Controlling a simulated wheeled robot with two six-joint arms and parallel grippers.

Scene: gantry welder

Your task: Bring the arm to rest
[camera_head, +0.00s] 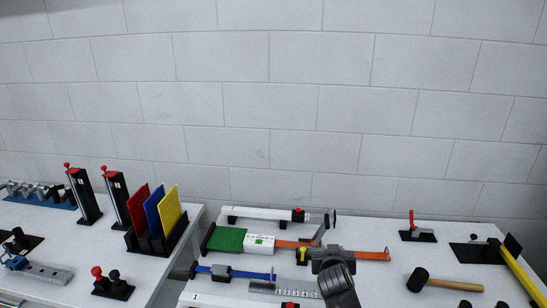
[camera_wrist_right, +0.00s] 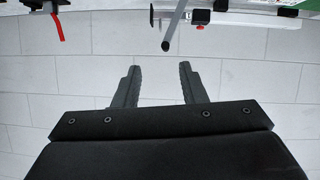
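My right arm comes in from the bottom of the head view, and its dark wrist (camera_head: 336,264) is over the right-hand table (camera_head: 385,295). In the right wrist view the two dark fingers of my right gripper (camera_wrist_right: 160,67) stand well apart with nothing between them. The gripper is open and empty, with pale wall behind the fingers. Its fingertips cannot be made out clearly in the head view. My left gripper is in neither view.
Near my right wrist lie a green pad (camera_head: 226,239), a blue strap tool (camera_head: 240,273) and an orange strap (camera_head: 370,255). A mallet (camera_head: 440,282) lies to the right. A rack with coloured plates (camera_head: 160,236) stands on the left table. A block wall closes the back.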

